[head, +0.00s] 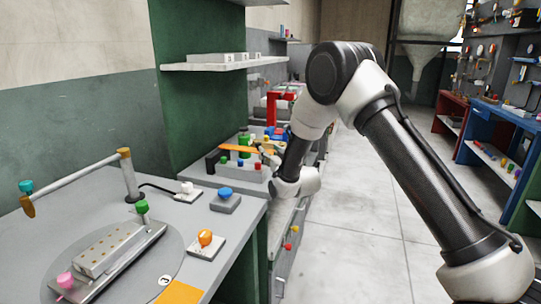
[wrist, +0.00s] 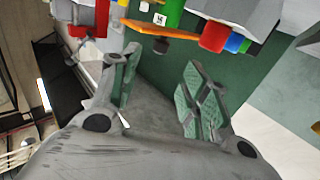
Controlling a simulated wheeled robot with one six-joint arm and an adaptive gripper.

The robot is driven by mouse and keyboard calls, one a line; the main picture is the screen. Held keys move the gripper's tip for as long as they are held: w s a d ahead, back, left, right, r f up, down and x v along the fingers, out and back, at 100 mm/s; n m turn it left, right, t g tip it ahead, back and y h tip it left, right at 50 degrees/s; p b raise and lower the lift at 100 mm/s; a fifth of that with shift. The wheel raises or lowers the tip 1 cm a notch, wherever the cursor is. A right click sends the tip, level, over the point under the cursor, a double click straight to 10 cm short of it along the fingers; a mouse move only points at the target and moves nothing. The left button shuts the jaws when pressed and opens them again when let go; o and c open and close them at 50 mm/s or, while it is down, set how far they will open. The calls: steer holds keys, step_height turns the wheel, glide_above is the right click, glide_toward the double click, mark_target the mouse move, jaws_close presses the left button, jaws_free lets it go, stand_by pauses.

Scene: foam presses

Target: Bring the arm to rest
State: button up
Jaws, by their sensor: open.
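My arm (head: 415,165) rises from the lower right of the head view, bends at a dark elbow high in the middle, and comes down to the wrist (head: 297,183) beside the bench edge. My gripper (wrist: 160,78) shows in the wrist view with its two green-padded fingers spread apart and nothing between them. In the head view I cannot make out the fingers clearly. A red part (wrist: 215,35) and an orange plate (wrist: 147,28) show beyond the fingertips, apart from them.
A grey workbench (head: 236,222) at left carries a round plate with a clamp fixture (head: 115,250), an orange knob (head: 205,238) and a blue knob (head: 225,192). A shelf (head: 222,62) hangs above. Clear floor (head: 365,240) lies right of the bench; blue shelving (head: 490,125) stands far right.

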steer(key=shift+s+d, duration=0.1)
steer(key=shift+s, duration=0.15)
steer(key=s+d+r+m+g+h, duration=0.1)
steer(key=s+d+r+g+h, duration=0.15)
steer(key=d+r, duration=0.8)
steer(key=s+d+r+m+g+h, duration=0.1)
steer(key=s+d+r+g+h, duration=0.3)
steer(key=s+d, duration=0.7)
steer(key=s+d+m+g, duration=0.1)
steer(key=s+d, duration=0.3)
steer(key=s, duration=0.8)
steer(key=s+d+m+g, duration=0.1)
steer(key=s+d, duration=0.4)
steer(key=s, duration=0.7)
steer(key=s+d+m+g+h, duration=0.1)
steer(key=s+d+g, duration=0.2)
steer(key=s, duration=1)
steer(key=shift+d+g, duration=0.35)
steer(key=shift+d, duration=0.55)
